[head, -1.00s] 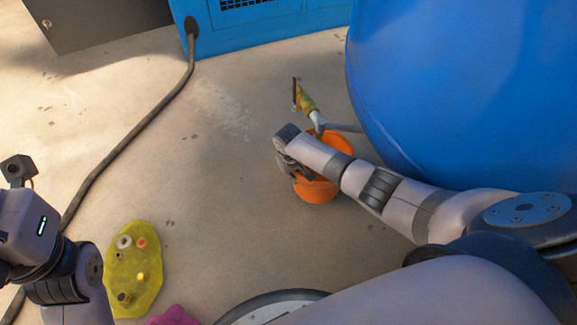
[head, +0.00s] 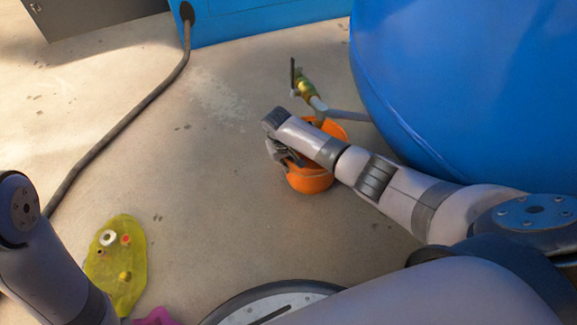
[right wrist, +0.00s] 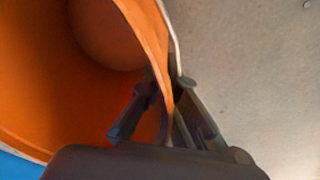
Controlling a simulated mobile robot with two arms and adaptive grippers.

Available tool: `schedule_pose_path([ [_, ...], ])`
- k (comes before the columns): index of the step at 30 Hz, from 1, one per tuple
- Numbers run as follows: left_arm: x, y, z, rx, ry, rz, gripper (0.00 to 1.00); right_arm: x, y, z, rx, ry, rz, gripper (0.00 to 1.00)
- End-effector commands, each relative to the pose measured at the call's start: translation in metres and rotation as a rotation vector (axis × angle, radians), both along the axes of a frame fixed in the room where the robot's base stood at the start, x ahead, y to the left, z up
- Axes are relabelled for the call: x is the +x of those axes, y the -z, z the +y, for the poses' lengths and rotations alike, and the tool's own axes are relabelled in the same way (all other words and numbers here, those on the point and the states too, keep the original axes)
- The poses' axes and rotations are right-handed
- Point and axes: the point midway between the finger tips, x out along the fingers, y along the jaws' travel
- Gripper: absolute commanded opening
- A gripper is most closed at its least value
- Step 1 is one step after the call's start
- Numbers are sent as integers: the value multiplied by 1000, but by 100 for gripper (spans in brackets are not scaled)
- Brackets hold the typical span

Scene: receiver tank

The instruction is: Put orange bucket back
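The orange bucket (head: 310,179) stands on the floor under a brass drain valve (head: 304,87) beside the blue tank. My right gripper (head: 288,158) is at the bucket's left side in the head view, partly hidden by its own wrist. In the right wrist view, one finger of my right gripper (right wrist: 165,95) is inside the bucket (right wrist: 60,75) and the other is outside. They close on its rim and wall. My left arm shows at the left edge of the head view, but its gripper is out of the picture.
The blue tank (head: 460,90) fills the upper right, and its pipe (head: 347,115) runs to the valve. A dark cable (head: 125,115) crosses the floor to a blue machine (head: 260,18). The middle floor is clear.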

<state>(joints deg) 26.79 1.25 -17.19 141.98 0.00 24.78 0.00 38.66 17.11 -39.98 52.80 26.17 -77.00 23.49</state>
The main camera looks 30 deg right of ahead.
Motion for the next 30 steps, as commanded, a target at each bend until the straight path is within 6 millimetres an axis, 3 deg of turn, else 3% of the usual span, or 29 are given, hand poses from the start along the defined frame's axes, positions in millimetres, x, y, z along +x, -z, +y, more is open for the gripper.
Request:
schedule_pose_path([
  [11,-1,0,0,0,0,-4,28,0,4,0,-1,-1,-1,0],
  [21,-2,-1,0,0,1,-7,28,0,4,0,-1,-1,0,24],
  [30,-2,-2,0,0,1,-7,28,0,3,0,-1,0,0,25],
])
